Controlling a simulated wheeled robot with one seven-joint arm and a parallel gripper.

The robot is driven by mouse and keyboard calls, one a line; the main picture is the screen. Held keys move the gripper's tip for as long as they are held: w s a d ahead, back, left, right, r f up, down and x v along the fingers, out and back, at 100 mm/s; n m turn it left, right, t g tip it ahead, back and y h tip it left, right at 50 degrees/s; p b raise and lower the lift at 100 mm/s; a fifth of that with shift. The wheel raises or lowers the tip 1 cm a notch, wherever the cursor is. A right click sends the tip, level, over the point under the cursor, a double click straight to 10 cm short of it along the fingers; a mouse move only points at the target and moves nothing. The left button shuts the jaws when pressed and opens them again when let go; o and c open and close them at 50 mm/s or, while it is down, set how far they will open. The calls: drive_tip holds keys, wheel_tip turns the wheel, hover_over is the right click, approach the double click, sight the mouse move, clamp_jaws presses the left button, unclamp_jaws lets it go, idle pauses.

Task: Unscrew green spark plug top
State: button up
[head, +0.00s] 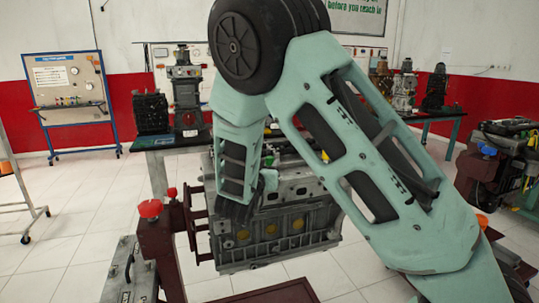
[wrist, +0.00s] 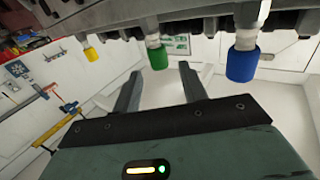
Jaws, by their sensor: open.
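In the wrist view, the green spark plug top (wrist: 158,57) sits on a white plug body at the underside edge of the engine as seen there. A blue top (wrist: 242,66) is to its right and a yellow top (wrist: 90,53) to its left. My gripper (wrist: 160,72) is open and empty. Its two fingers point toward the green top, which shows between the fingertips and slightly past them; contact cannot be told.
A red-brown stand with red knobs (head: 150,208) is left of the engine. Another engine (head: 500,160) stands at the right. A table with engine parts (head: 185,138) is behind. A blue-framed board (head: 72,90) stands far left.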

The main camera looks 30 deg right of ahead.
sight(269, 160)
drive_tip(key=shift+p+x, duration=0.45)
drive_tip(key=shift+x, duration=1.9)
clamp_jaws()
drive_tip(key=shift+b, duration=0.3)
